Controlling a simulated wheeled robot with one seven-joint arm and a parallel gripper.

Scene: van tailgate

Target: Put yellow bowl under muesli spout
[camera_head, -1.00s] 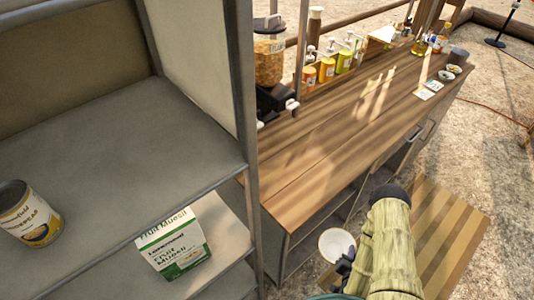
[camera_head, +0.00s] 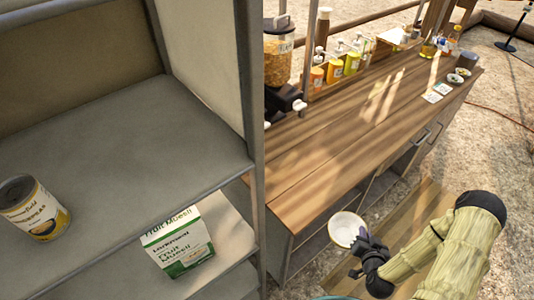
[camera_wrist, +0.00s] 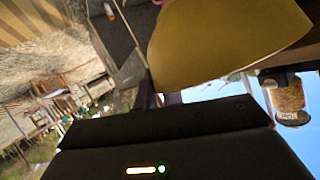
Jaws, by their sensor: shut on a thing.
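The yellow bowl (camera_head: 347,229) is held by my gripper (camera_head: 362,243) in front of the counter, low and near its front face. Its pale inside faces the head camera. In the wrist view the bowl's yellow outer side (camera_wrist: 222,38) fills the upper right. My gripper is shut on the bowl's rim; the fingertips are mostly hidden. The muesli dispenser (camera_head: 279,62), a clear container of muesli on a dark base, stands at the counter's left end beside the shelf post. Its pale spout knob (camera_head: 299,104) sticks out to the right. The dispenser also shows in the wrist view (camera_wrist: 288,97).
The wooden counter (camera_head: 345,140) is bare in its middle. Several pump bottles (camera_head: 335,68) line its back edge; small bowls and cards sit at its far right. A grey shelf (camera_head: 120,150) at left holds a can (camera_head: 35,208) and a muesli box (camera_head: 178,243).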

